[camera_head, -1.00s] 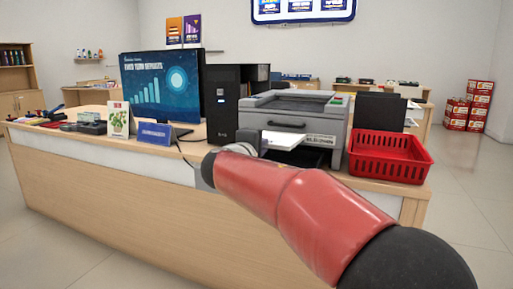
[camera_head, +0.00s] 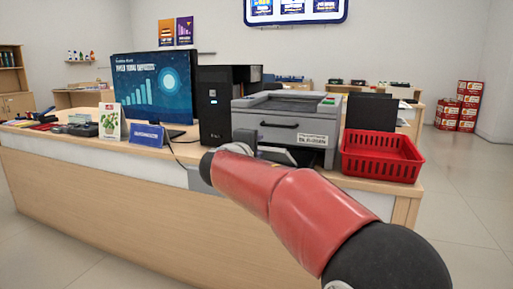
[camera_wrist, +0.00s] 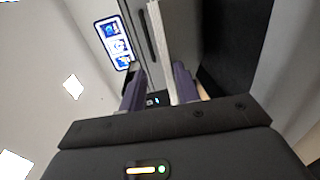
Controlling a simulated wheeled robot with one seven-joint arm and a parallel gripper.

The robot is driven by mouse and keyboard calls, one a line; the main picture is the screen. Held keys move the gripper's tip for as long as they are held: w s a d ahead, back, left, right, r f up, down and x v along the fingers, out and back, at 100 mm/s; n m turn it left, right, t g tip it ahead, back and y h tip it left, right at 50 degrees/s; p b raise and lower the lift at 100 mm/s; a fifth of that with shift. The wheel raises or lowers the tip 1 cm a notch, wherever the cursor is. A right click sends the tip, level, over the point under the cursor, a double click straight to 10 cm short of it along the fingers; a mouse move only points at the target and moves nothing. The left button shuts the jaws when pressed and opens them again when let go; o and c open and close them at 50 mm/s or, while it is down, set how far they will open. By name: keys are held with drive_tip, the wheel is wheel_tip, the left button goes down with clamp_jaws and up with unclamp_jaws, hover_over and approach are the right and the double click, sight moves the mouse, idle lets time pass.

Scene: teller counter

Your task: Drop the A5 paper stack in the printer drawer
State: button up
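The printer (camera_head: 287,122) is a grey box on the counter with a dark front handle. Its open drawer (camera_head: 308,156) sticks out low at the front, partly hidden by my arm. A pale, tilted sheet-like surface (camera_head: 277,156), likely the A5 paper stack, shows just beyond my gripper at the drawer.
A red basket (camera_head: 381,156) stands right of the printer, close to my arm. A black computer tower (camera_head: 214,105) stands left of it, then a monitor (camera_head: 150,90) and a blue sign (camera_head: 148,139). The counter front edge lies below my gripper.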

drive_tip(key=shift+o, duration=0.3)
drive_tip(key=shift+s, duration=0.1)
drive_tip(key=b+v, duration=0.1)
drive_tip(key=v, duration=0.6)
drive_tip(key=shift+s+a, duration=0.15)
drive_tip(key=shift+s, duration=0.1)
drive_tip(key=s+d+f+m+g, duration=0.3)
drive_tip(key=s+d+f+g, duration=0.15)
drive_tip(key=s+d, duration=0.35)
drive_tip(key=s+d+f+m+g, duration=0.3)
drive_tip(key=s+d+f+m, duration=0.15)
drive_tip(key=s+d, duration=0.4)
drive_tip(key=s+d+f+m+g+y, duration=0.2)
drive_tip(key=s+f+m+y, duration=0.3)
drive_tip(key=s+f, duration=0.9)
drive_tip(key=shift+s+d+m+g+y, duration=0.4)
drive_tip(key=shift+s+m, duration=0.35)
drive_tip(key=shift+s, duration=0.25)
